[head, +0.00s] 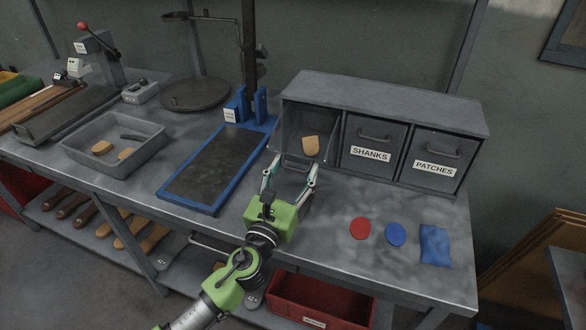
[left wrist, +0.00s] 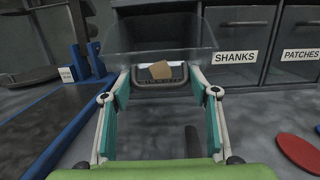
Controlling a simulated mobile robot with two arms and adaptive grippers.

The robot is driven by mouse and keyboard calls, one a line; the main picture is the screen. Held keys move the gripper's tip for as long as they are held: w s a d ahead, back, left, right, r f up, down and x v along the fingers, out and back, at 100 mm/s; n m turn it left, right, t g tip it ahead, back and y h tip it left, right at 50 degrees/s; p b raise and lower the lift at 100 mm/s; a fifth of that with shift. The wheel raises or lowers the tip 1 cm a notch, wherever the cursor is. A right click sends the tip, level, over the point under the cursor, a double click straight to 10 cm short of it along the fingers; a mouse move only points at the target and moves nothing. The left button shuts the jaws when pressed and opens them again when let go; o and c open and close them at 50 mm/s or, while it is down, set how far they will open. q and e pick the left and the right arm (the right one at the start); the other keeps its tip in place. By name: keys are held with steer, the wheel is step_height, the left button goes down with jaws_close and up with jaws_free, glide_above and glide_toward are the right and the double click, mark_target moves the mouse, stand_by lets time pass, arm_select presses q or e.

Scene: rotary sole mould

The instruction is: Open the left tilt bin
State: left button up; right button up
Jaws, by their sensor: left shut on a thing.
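The grey cabinet (head: 385,99) on the bench has three tilt bins side by side. The left tilt bin (head: 290,147) is tipped forward, its top open, and a tan piece (head: 310,146) shows in it. The bin also shows in the left wrist view (left wrist: 125,42), with its handle (left wrist: 160,84) low on the front. My left gripper (head: 291,178) is at the bin's front, its two fingers shut on the handle, one at each end. The middle bin, labelled SHANKS (head: 370,154), and the right bin, labelled PATCHES (head: 434,168), are closed. My right gripper is not in view.
A blue-framed dark pad (head: 172,197) lies left of the cabinet, and a grey tray (head: 73,150) with tan pieces is further left. A red disc (head: 361,228), a blue disc (head: 396,234) and a blue packet (head: 434,245) lie to the right of my gripper.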

arm_select(q)
steer(key=shift+s+d+f, duration=0.1)
steer(key=shift+d+f, duration=0.05)
steer(key=shift+f, duration=0.55)
steer(key=o, duration=1.3)
steer(key=shift+c, duration=0.2)
steer(key=shift+w+d+f, duration=0.1)
steer(key=shift+w+d, duration=0.1)
steer(key=shift+w, duration=0.25)
steer(key=shift+s+a, duration=0.1)
steer(key=shift+s, duration=0.1)
steer(key=v, duration=1.1)
steer(key=shift+s+a, duration=0.15)
steer(key=shift+s, duration=0.1)
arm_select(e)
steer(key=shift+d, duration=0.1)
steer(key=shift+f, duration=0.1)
